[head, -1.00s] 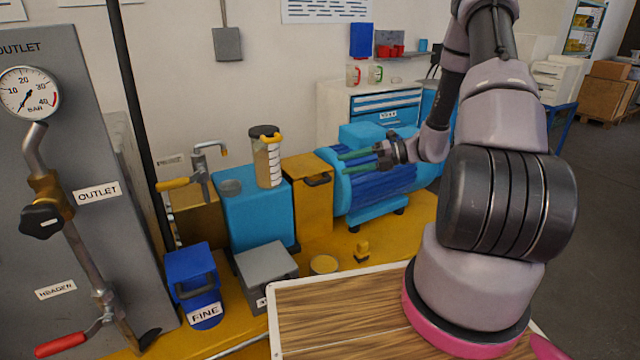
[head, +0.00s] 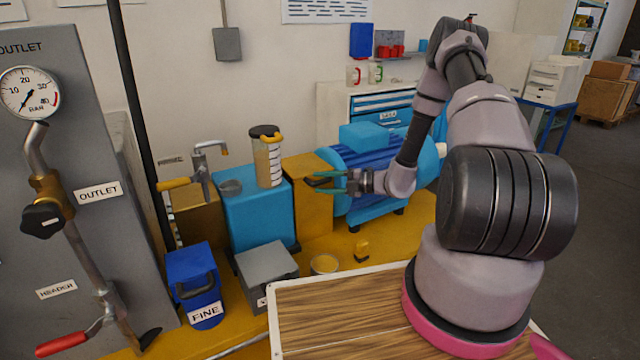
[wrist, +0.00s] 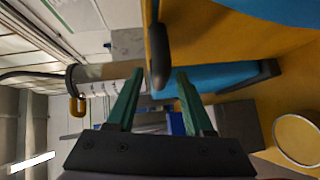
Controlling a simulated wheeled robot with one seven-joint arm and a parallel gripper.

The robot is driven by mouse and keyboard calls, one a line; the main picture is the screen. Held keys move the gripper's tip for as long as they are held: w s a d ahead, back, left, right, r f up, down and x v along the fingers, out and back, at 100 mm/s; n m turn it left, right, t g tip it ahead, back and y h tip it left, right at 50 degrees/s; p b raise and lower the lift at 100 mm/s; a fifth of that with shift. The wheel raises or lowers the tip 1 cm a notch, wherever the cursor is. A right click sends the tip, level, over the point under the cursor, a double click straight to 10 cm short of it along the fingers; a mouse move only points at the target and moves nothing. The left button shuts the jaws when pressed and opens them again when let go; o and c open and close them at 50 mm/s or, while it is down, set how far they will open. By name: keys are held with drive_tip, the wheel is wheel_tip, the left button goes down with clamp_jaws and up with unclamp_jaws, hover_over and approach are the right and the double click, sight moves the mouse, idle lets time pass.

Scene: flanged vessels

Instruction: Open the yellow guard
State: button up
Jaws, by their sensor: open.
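The yellow guard (head: 308,215) is a box-shaped cover between the blue pump block and the blue motor. Its dark handle (head: 317,181) is on its upper front. My gripper (head: 328,182) is at the handle, coming from the right, with green fingers apart. In the wrist view the guard (wrist: 200,45) is a yellow face. The black handle (wrist: 160,55) lies in line with the gap between the two fingertips of my gripper (wrist: 160,74), its lower end near their level. I cannot tell whether they touch it. The guard looks closed.
The blue pump block (head: 250,215) with a clear canister (head: 267,160) stands left of the guard. The blue motor (head: 375,190) is right behind my gripper.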

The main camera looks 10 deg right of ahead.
drive_tip(key=shift+w+a, duration=0.2)
drive_tip(key=shift+a, duration=0.3)
clamp_jaws()
drive_tip(key=shift+f, duration=0.1)
idle(1.1)
